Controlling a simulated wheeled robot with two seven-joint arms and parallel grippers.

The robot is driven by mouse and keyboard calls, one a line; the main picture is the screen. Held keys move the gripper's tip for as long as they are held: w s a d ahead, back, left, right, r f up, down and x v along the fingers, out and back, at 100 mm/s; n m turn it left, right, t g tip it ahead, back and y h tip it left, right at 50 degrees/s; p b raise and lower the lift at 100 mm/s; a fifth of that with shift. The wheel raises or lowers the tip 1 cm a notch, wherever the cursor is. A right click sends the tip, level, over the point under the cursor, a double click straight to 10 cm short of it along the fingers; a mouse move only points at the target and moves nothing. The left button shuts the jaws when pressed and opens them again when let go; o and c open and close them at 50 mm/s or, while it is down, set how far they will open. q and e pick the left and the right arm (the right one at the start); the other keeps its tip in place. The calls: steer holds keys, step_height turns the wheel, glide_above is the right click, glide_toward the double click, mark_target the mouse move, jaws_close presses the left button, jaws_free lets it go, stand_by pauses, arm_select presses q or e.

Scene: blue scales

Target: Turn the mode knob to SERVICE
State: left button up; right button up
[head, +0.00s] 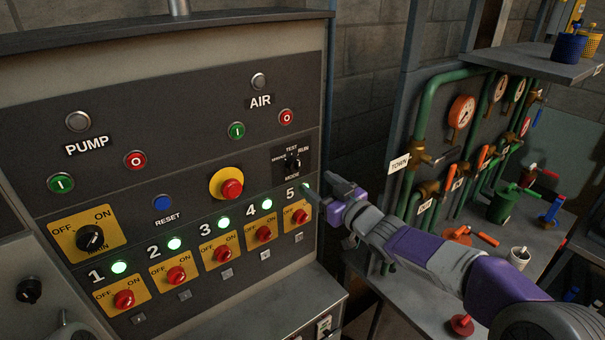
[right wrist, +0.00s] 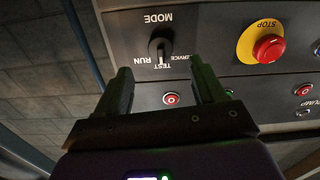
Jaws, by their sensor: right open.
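The mode knob (head: 292,163) is a small black rotary knob on the dark panel, at the right end above switch 5. Around it are the labels MODE, TEST, RUN and SERVICE. In the right wrist view the panel is upside down, and the knob (right wrist: 160,47) has a pale pointer line that appears to aim at TEST. My right gripper (head: 322,190) is open and empty, just right of and below the knob in the head view. In the right wrist view its fingers (right wrist: 160,78) are spread, with the knob between their lines but beyond the tips. My left gripper is out of view.
A red stop button (head: 232,189) on a yellow disc is left of the knob. Red switches (head: 264,234) with green lamps run below it. Red and green AIR buttons (head: 286,117) are above. Green pipes with valves and gauges (head: 461,111) stand to the right.

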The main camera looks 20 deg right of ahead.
mark_target(300, 169)
steer(key=x, duration=0.7)
steer(key=shift+w+a+r, duration=0.1)
steer(key=shift+w, duration=0.1)
steer(key=shift+c, duration=0.3)
steer(key=c, duration=1)
